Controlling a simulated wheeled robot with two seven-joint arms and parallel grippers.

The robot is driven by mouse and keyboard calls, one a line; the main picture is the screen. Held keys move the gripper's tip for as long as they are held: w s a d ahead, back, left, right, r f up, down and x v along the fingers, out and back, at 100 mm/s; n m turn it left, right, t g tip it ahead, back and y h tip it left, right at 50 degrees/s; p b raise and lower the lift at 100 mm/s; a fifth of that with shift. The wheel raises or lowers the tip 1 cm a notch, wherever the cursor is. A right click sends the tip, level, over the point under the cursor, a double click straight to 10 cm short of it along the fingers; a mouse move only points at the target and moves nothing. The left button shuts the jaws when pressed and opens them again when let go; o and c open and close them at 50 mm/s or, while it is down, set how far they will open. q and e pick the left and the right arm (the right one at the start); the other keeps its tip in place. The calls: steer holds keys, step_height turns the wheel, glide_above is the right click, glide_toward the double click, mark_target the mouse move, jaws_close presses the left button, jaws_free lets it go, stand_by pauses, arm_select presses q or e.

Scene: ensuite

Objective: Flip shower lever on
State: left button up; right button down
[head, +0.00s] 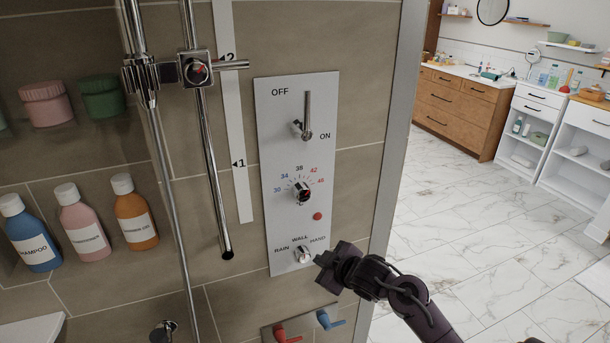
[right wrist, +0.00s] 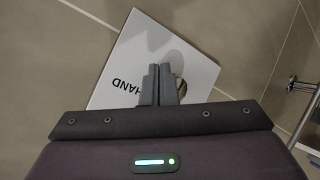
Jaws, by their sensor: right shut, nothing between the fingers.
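The shower lever (head: 307,114) is a metal stick on the upper part of a white control panel (head: 283,222). My right gripper (head: 322,268) is shut and empty, low at the panel's right edge, by the RAIN/WALL/HAND knob (head: 303,253) and well below the lever. In the right wrist view the shut fingers (right wrist: 157,82) lie in front of the panel's HAND corner (right wrist: 135,50); contact cannot be told. My left gripper is not in view.
A temperature dial (head: 302,191) sits mid-panel. Red and blue handles (head: 287,335) are below. A shower rail (head: 205,150) runs left of the panel. Bottles (head: 82,220) stand in a wall niche. A metal-edged partition (head: 397,130) borders the panel's right; open marble floor lies beyond.

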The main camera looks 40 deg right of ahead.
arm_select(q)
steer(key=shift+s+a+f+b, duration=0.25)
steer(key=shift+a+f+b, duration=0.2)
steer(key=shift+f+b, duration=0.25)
arm_select(e)
steer(key=s+a+r+n+t+y, duration=0.1)
steer(key=r+n, duration=0.4)
steer(key=r, duration=0.8)
steer(key=s+a+r+n+t+y, duration=0.2)
steer(key=s+r+n, duration=0.3)
steer(key=r, duration=0.8)
steer(key=s+a+r+n+t+y, duration=0.2)
steer(key=r+n, duration=0.3)
steer(key=r, duration=0.8)
steer(key=shift+s+a+y, duration=0.4)
steer(key=shift+s+y, duration=0.1)
steer(key=shift+s, duration=0.25)
steer(key=shift+w, duration=0.1)
